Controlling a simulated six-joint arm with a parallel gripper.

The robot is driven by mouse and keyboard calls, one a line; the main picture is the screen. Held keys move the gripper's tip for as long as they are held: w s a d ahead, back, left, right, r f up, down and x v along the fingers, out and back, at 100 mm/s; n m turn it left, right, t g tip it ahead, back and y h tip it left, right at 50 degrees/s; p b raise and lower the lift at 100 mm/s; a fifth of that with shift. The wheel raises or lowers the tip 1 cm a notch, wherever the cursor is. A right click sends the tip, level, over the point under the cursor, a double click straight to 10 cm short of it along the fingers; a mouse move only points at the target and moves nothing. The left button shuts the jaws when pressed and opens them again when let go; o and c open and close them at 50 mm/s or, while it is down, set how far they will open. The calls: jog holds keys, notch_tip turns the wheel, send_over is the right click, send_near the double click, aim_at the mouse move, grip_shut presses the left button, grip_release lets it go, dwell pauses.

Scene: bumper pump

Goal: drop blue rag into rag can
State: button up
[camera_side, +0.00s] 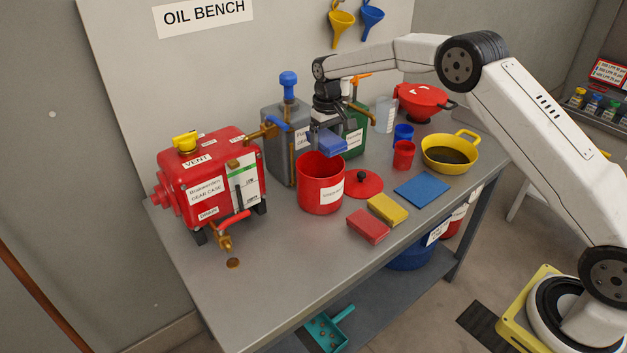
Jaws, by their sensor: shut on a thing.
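The blue rag (329,143) is a small folded block held just above the red rag can. My gripper (326,128) points down and is shut on the rag. The rag can (318,195) is a red open cylinder with a white label, standing on the bench. The rag hangs over the back of the can's mouth; from this angle I cannot tell whether it touches the rim.
A red gear case (188,186) stands at left. A grey can (280,150) and a green can (357,142) stand behind the rag can. A red rag (367,226), yellow rag (388,209) and flat blue sheet (422,189) lie in front right.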

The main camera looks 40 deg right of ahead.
jog(key=o, duration=0.9)
jog(key=shift+r, duration=0.15)
jog(key=shift+r, duration=3.8)
jog(key=shift+s, duration=0.15)
jog(key=shift+s+a, duration=0.15)
jog(key=shift+s, duration=0.3)
jog(key=s+a+f+t, duration=0.1)
jog(key=s+f, duration=0.1)
jog(key=s, duration=0.8)
jog(key=s+a+f, duration=0.1)
jog(key=s+f, duration=0.1)
jog(key=s, duration=0.8)
jog(key=s+a+f+t, duration=0.1)
jog(key=s+f, duration=0.1)
jog(key=s, duration=0.9)
jog(key=shift+s+f+t, duration=0.1)
jog(key=shift+f+t, duration=0.05)
jog(key=shift+t, duration=0.15)
